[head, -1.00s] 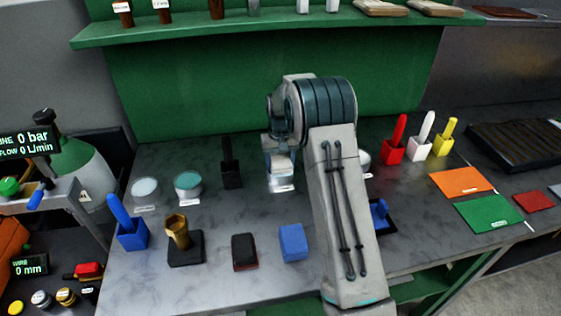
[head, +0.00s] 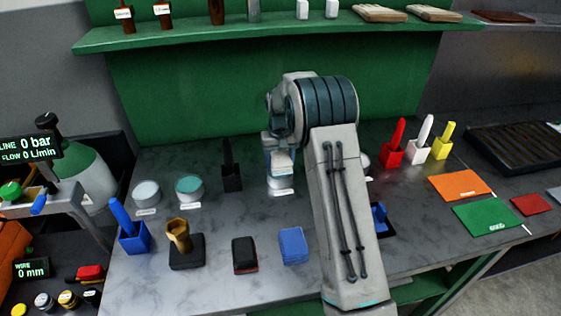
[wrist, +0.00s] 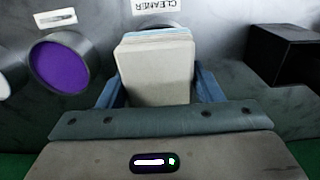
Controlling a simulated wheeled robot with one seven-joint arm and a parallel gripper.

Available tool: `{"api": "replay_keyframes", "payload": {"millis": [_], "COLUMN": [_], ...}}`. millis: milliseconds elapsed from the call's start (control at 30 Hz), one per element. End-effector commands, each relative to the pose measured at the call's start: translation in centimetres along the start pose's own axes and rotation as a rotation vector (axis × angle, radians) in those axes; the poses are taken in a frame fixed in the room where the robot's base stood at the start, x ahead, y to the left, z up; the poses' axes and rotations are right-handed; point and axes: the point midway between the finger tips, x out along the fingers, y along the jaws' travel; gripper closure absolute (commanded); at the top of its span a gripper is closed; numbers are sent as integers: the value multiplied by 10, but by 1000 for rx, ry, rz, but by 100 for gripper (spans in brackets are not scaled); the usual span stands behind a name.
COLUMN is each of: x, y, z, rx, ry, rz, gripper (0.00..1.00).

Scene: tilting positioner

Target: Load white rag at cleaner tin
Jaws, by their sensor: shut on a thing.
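The white rag (wrist: 158,75) is a pale folded pad between the two blue fingers of my gripper (wrist: 160,90) in the wrist view. My gripper is shut on it. The cleaner label (wrist: 163,6) shows upside down at the top of the wrist view, just beyond the rag. The cleaner tin is mostly hidden behind the rag there, so I cannot tell whether they touch. In the head view, my gripper (head: 281,165) points down over the tin's place, above a small white label (head: 282,191).
A purple-topped tin (wrist: 58,62) stands left and a dark block (wrist: 285,55) right in the wrist view. A teal-topped tin (head: 190,188) and a black holder (head: 231,175) stand left of my gripper. Red, white and yellow holders stand at the right.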

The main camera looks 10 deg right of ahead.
Motion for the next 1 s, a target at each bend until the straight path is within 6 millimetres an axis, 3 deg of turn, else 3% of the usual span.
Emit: {"api": "replay_keyframes", "payload": {"millis": [500,1000], "x": [-44,-45], "y": [0,0], "z": [-1,0], "rx": [0,0], "ry": [3,2], "rz": [0,0], "gripper": [59,59]}}
